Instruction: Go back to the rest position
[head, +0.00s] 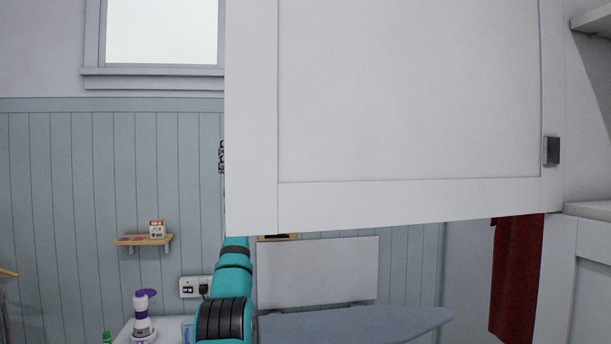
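A white panelled cabinet door (405,95) stands open across the middle and right of the head view, with a small dark square knob or catch (551,151) near its right edge. One teal arm of mine, which looks like the left, rises from the bottom, left of centre, and passes behind the door. A small dark jointed shape (222,156) shows at the door's left edge. It may be part of my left gripper, but its fingers are hidden. My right gripper is not in view.
A folding ironing board (355,323) is low behind the door. A purple-topped white bottle (142,317) stands lower left, below a small wooden shelf (143,240). A red cloth (515,280) hangs at right. Open white shelving (590,208) is at far right.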

